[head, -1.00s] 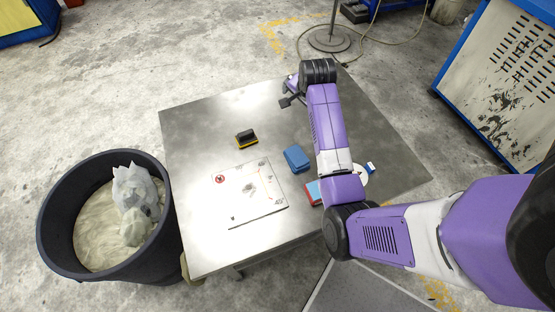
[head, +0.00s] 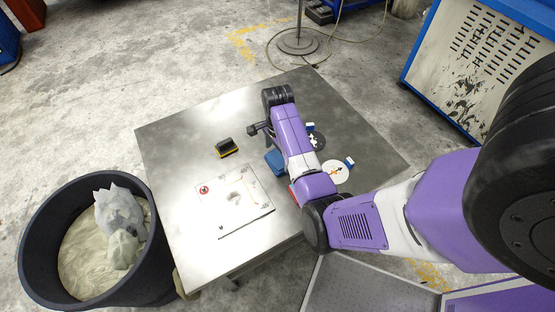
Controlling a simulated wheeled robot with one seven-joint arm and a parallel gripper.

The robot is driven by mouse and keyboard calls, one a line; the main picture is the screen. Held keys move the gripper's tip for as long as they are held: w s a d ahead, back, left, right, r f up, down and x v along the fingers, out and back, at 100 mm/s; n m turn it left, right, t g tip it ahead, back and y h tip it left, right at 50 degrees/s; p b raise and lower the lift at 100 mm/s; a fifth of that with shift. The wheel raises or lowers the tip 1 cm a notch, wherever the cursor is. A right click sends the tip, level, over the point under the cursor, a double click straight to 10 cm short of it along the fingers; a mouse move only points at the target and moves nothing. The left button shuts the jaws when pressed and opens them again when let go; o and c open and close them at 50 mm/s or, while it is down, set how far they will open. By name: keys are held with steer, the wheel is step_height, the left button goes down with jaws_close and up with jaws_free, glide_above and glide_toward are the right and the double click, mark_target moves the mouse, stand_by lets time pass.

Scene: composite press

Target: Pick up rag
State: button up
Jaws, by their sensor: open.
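A folded blue cloth-like piece (head: 273,161), which looks like the rag, lies on the metal table (head: 185,135). My arm covers its right side. My gripper (head: 254,130) is open and empty, above the table just beyond the blue piece, up and to its left in the picture. The two look apart, but the height of the gripper over the table is hard to judge. The fingers are small and dark, and partly hidden by my wrist.
A black and yellow block (head: 227,147) lies left of my gripper. A white board (head: 235,203) with small marks lies nearer. A dark bin (head: 30,235) with crumpled grey pieces stands left of the table.

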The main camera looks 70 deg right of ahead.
steer(key=shift+f, duration=0.75)
steer(key=c, duration=1.3)
steer(key=shift+r, duration=0.15)
step_height(320, 180, up, 11)
step_height(320, 180, up, 9)
steer(key=p, duration=0.7)
glide_above(277, 158)
steer(key=shift+s, duration=0.1)
